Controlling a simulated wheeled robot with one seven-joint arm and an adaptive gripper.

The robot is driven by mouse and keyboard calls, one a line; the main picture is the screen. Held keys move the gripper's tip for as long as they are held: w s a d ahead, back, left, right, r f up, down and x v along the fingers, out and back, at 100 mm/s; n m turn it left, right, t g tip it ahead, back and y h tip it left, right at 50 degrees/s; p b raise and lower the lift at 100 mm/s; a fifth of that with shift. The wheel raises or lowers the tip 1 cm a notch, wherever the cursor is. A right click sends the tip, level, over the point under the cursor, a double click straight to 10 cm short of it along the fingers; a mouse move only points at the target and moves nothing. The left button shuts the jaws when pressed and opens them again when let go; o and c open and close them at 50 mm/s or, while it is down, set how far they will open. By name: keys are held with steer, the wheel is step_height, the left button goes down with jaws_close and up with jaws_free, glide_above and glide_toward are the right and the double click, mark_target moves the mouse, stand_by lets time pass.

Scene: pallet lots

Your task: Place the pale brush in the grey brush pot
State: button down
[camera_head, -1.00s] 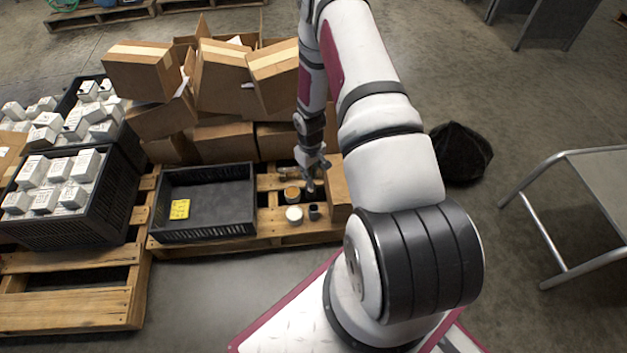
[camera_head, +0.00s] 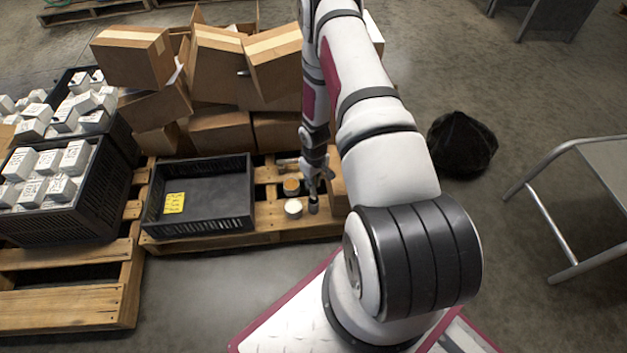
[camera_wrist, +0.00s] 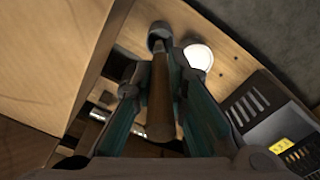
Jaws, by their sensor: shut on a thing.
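My gripper (camera_head: 318,187) is low over the near right part of the pallet. In the wrist view my gripper (camera_wrist: 160,78) is shut on the brush (camera_wrist: 160,100), a brown wooden-looking shaft between the fingers. The grey brush pot (camera_head: 313,206) is small and dark and stands just below my fingertips. In the wrist view the pot (camera_wrist: 159,33) is at the far end of the brush. That end overlaps the pot's mouth; I cannot tell whether it is inside or just above it.
A black crate (camera_head: 248,212) lies further left. Cardboard boxes (camera_head: 222,132) are piled behind, and one stands close right of my gripper.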

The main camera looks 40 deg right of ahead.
steer(key=shift+f+b, duration=2.05)
steer(key=shift+f, duration=1.35)
steer(key=c, duration=1.5)
jaws_free()
steer(key=shift+s, duration=0.1)
